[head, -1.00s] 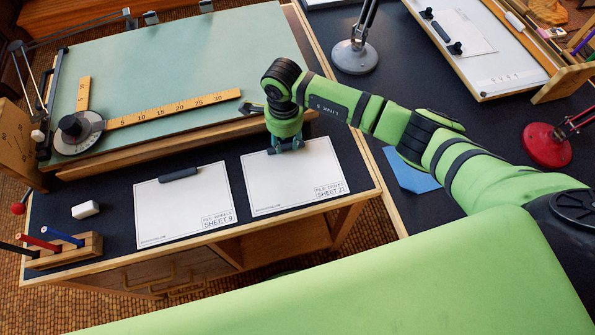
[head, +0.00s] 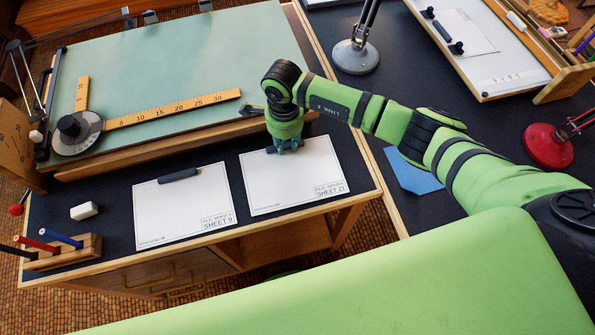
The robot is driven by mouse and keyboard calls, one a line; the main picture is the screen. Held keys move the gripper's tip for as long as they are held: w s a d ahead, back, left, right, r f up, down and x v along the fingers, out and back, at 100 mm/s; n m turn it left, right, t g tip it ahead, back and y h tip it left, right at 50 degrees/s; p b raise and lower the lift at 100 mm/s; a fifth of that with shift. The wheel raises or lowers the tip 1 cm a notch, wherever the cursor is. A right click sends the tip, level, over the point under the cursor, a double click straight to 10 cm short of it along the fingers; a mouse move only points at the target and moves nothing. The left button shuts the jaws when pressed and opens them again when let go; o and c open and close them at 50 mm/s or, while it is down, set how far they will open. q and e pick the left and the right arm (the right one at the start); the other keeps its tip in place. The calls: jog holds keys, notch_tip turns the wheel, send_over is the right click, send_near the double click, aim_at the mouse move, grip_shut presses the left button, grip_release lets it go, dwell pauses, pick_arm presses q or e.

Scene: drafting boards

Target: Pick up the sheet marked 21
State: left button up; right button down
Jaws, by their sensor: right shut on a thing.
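The sheet marked 21 (head: 293,178) is a white sheet lying on the dark desk top, with its label at the lower right corner. My right gripper (head: 286,150) points down at the sheet's top edge and is shut on it there. The fingers hide most of what they hold; the neighbouring sheet has a dark bar grip at the same place. The sheet looks flat on the desk, and I cannot see a gap under it. My left gripper is not in view.
The sheet marked 9 (head: 183,211) lies just to the left, with a dark bar (head: 178,175) at its top. A white block (head: 84,210) and a wooden pen rack (head: 62,252) are further left. The green drafting board (head: 190,70) rises behind. A blue sheet (head: 412,172) lies right.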

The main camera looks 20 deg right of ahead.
jog(key=shift+r, duration=0.15)
jog(key=shift+r+p, duration=0.3)
jog(key=shift+r, duration=0.15)
jog(key=shift+r+p, duration=0.45)
jog(key=shift+r, duration=0.1)
jog(key=r+p, duration=0.1)
jog(key=r, duration=0.1)
jog(key=s+r+p, duration=0.1)
jog(key=r+p, duration=0.1)
jog(key=r, duration=0.1)
jog(key=shift+d+f, duration=0.1)
